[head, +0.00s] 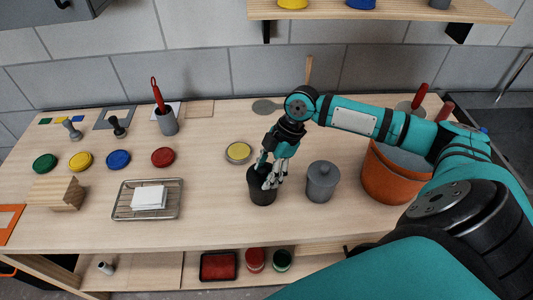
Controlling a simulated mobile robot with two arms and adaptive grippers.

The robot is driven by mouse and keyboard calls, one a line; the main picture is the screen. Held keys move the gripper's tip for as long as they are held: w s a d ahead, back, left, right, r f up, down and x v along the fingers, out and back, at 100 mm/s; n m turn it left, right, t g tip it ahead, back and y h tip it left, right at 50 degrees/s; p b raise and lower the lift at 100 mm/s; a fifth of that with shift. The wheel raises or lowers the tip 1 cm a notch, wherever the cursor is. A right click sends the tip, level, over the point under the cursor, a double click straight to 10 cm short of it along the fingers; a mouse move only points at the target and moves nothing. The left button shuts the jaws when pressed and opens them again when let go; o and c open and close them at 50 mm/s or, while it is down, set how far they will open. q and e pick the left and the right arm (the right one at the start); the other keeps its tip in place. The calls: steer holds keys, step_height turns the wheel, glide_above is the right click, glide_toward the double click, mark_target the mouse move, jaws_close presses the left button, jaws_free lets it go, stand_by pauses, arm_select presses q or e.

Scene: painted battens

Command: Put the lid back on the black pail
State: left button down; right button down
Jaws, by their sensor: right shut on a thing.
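The black pail (262,194) stands upright on the wooden table, near the middle front. My right gripper (270,182) is over the pail's mouth, pointing down, and is shut on the dark lid (253,172). The fingers hide most of the lid and the pail's rim. I cannot tell whether the lid sits flat on the rim or is just above it. My left gripper is not in view.
A grey lidded pot (321,182) stands close to the right of the pail. A large terracotta pot (388,180) is further right, under my right arm. A yellow-topped tin (238,152) is behind left. A wire tray (135,207) lies left, with clear table between.

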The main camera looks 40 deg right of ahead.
steer(key=shift+p, duration=0.35)
stand_by(0.7)
steer(key=shift+f, duration=0.1)
steer(key=c, duration=0.6)
jaws_free()
step_height(320, 180, up, 5)
steer(key=p, duration=0.5)
steer(key=shift+r+p, duration=0.35)
steer(key=shift+r, duration=0.7)
